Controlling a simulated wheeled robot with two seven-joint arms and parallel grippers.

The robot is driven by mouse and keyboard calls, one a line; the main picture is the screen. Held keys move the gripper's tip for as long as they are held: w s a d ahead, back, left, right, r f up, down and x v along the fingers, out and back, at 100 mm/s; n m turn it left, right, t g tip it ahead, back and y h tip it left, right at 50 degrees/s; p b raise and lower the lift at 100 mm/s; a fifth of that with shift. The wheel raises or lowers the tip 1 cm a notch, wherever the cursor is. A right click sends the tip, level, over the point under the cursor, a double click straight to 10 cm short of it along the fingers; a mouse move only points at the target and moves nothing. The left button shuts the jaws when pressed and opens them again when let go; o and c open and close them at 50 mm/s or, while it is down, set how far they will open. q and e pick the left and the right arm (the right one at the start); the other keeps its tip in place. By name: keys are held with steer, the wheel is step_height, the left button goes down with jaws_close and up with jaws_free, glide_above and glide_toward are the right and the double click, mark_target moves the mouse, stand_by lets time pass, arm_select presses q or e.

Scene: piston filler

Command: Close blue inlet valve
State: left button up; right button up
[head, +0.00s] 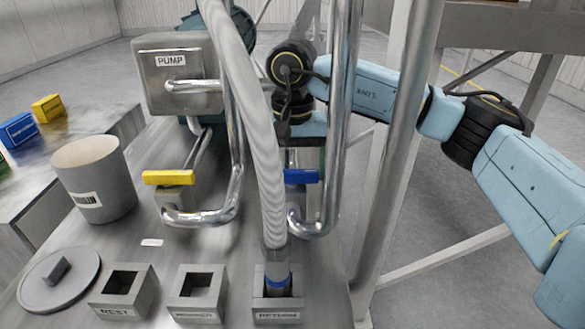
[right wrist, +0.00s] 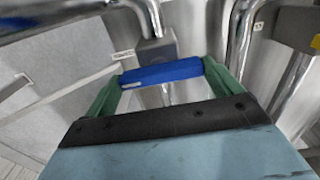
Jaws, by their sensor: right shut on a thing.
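The blue inlet valve handle (head: 301,177) sits on the pipe to the right of the thick hose in the head view. It lies crosswise there, level with the yellow handle. My right gripper (head: 303,158) reaches it from behind, partly hidden by the hose and the steel pipe. In the right wrist view the blue handle (right wrist: 160,72) lies between the two green fingers of my right gripper (right wrist: 161,77), one finger at each end, above the grey valve body (right wrist: 157,49). My left gripper is not in view.
A yellow valve handle (head: 168,177) is to the left. The hose (head: 252,110) and a steel frame post (head: 392,180) stand close to my right arm. A grey pot (head: 95,182), its lid (head: 58,281) and square sockets (head: 197,293) are on the table.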

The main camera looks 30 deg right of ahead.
mark_target(292, 171)
steer(key=shift+r, duration=0.1)
steer(key=o, duration=0.7)
steer(key=shift+r, duration=0.1)
step_height(292, 171, up, 13)
steer(key=shift+r, duration=0.1)
stand_by(0.5)
